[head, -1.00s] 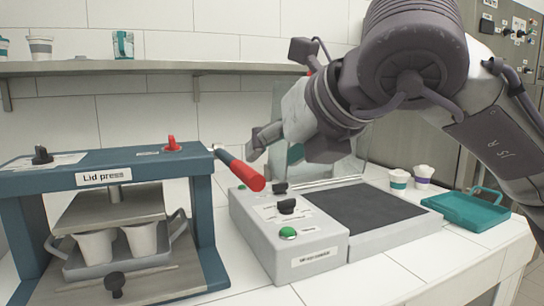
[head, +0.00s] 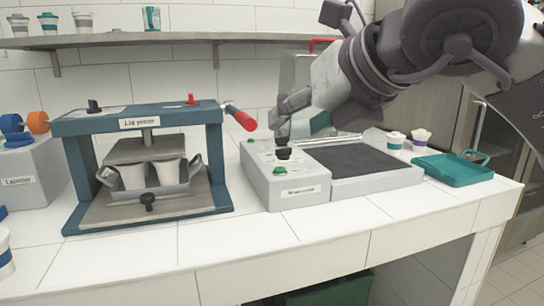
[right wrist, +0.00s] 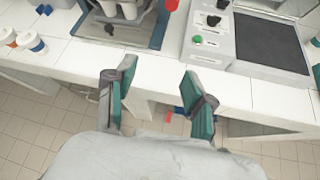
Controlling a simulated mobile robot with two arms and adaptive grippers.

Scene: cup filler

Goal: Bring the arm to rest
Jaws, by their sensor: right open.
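My right gripper (head: 279,122) comes in from the right in the head view, in front of the panel machine in the picture. In the right wrist view its two green-padded fingers (right wrist: 160,100) stand wide apart with nothing between them. The counter's front edge and floor show beyond and below them. The lid press (head: 140,122) stands on the left, with two white cups (head: 150,176) in a grey holder under its plate. My left gripper is not in view.
The panel machine (head: 290,188) with knobs and a green button stands right of the press. A teal tray (head: 455,172) and two lidded cups (head: 395,141) are further right. The labelled machine (head: 30,175) is at far left. The front counter (head: 260,235) is mostly clear.

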